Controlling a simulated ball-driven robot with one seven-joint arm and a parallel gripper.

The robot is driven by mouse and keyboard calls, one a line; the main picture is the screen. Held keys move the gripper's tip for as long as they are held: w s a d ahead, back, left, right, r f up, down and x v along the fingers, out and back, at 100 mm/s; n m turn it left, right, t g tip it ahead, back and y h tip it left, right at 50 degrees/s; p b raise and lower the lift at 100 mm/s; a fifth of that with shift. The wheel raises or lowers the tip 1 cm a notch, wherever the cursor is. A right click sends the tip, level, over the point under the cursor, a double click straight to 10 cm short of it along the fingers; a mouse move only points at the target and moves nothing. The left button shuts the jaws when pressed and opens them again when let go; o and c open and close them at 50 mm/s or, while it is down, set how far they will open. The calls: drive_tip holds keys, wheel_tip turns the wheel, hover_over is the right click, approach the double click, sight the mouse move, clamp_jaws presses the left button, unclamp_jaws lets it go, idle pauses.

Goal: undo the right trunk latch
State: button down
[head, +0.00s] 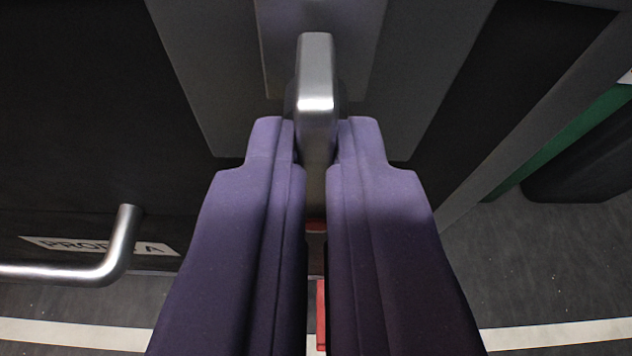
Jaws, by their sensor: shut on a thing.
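A silver metal latch lever (316,75) stands out from a grey plate (270,50) at the top middle of the head view. My gripper (316,135) has two purple fingers, one on each side of the lever's lower part. It is shut on the lever. The lever's lower end is partly hidden between the fingers. I cannot tell from this view whether the latch is fastened or undone.
A bent silver handle bar (115,245) sticks out at lower left, near a white label (60,245) that is partly covered. Red parts (320,310) show between my fingers. Grey floor (550,270) with a white line lies below; a green strip (560,140) is at right.

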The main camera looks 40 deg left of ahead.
drive_tip(key=shift+s+d+f, duration=0.1)
idle(0.4)
drive_tip(key=c, duration=1.2)
unclamp_jaws()
drive_tip(key=shift+c, duration=0.2)
drive_tip(key=p+v, duration=0.3)
drive_tip(key=v, duration=0.4)
drive_tip(key=shift+d+r, duration=0.25)
drive_tip(key=shift+s, duration=0.1)
